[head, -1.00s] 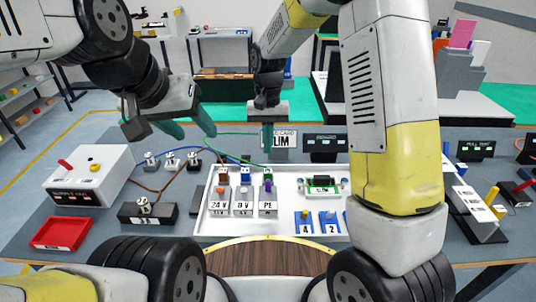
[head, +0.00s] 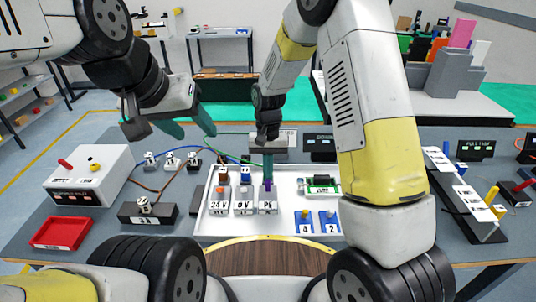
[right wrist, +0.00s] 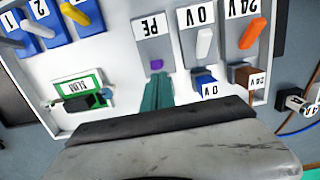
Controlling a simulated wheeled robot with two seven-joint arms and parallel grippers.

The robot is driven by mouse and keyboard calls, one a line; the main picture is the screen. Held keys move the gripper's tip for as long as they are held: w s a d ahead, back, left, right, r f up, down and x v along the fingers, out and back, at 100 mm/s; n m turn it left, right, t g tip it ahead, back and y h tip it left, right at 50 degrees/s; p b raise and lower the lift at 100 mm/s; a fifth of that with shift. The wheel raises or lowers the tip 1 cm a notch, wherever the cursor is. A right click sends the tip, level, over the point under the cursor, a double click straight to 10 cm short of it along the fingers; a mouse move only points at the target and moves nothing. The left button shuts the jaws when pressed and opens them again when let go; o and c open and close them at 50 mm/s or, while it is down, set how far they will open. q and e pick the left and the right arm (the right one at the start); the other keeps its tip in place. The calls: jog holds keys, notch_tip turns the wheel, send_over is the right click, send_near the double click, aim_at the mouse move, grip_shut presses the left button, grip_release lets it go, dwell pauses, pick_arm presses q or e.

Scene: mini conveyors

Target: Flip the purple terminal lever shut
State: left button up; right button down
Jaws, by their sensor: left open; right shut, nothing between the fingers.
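The purple lever (head: 268,186) is on the grey PE terminal block (head: 268,207) in the white tray. It looks short and partly hidden in the head view. In the right wrist view the purple lever (right wrist: 156,65) shows as a small stub just beyond my fingertips. My right gripper (head: 268,176) is shut and empty, pointing down right at the lever. Its green fingers (right wrist: 158,92) also show in the right wrist view; I cannot tell whether they touch the lever. My left gripper (head: 190,130) is open and empty, above the back left of the table.
The 24 V block with an orange lever (right wrist: 253,33) and the 0 V block with a white lever (right wrist: 204,43) stand beside the PE block. A green circuit board (head: 322,184) and blue switches (head: 304,223) lie to the right. Wires run behind the tray (head: 225,233).

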aim_at(268, 196)
jog(key=shift+s+r+t, duration=0.15)
jog(key=shift+s+t, duration=0.35)
jog(key=shift+t, duration=0.3)
jog(key=shift+s+t, duration=0.45)
jog(key=shift+t, duration=0.15)
jog(key=shift+s, duration=0.4)
jog(key=shift+s+r, duration=0.25)
jog(key=shift+s, duration=0.55)
